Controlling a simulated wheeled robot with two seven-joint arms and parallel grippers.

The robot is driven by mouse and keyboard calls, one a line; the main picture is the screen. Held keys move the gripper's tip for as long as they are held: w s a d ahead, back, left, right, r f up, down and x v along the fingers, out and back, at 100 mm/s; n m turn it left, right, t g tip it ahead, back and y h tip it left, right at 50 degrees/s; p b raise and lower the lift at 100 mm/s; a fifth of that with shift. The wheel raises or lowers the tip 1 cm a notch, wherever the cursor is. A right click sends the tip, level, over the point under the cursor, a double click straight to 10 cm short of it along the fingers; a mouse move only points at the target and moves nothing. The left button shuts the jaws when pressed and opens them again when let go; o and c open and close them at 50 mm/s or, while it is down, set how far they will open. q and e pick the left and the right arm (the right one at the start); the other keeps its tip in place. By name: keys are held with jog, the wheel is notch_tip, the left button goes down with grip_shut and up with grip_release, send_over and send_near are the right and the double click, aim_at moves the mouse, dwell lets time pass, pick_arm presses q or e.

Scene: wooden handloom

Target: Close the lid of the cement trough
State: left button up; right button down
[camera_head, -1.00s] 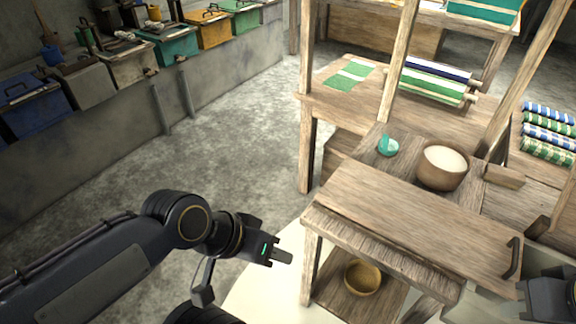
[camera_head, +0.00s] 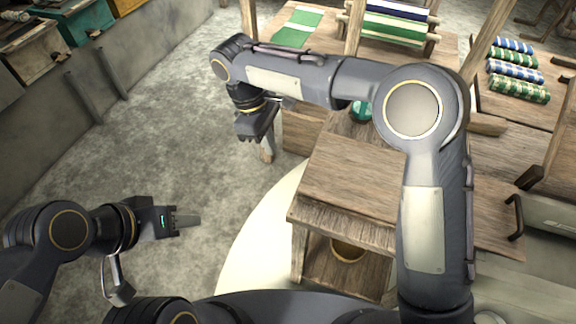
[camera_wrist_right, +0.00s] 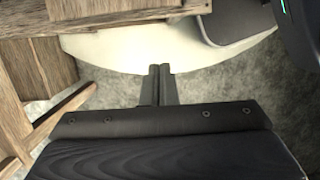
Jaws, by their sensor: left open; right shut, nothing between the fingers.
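A long grey cement structure (camera_head: 150,62) runs along the left in the head view, with lidded boxes along its top; I cannot tell which part is the trough's lid. A wooden board (camera_head: 345,178) with a dark handle (camera_head: 514,218) lies flat on the wooden stand, partly hidden by my right arm. My left gripper (camera_head: 188,221) is open and empty over the floor at lower left. My right gripper (camera_head: 260,142) points down, left of the stand; in the right wrist view its fingers (camera_wrist_right: 159,72) are shut and empty.
The wooden loom table (camera_head: 450,70) holds striped cloth rolls (camera_head: 518,72). A teal object (camera_head: 361,110) is partly hidden behind my right arm. A pale grey block (camera_head: 555,218) stands at the right edge. The concrete floor (camera_head: 200,130) between cement structure and stand is clear.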

jog(key=s+d+f, duration=0.1)
jog(key=d+f, duration=0.4)
jog(key=f, duration=0.2)
jog(key=shift+s+d+f, duration=0.35)
jog(key=shift+d, duration=0.1)
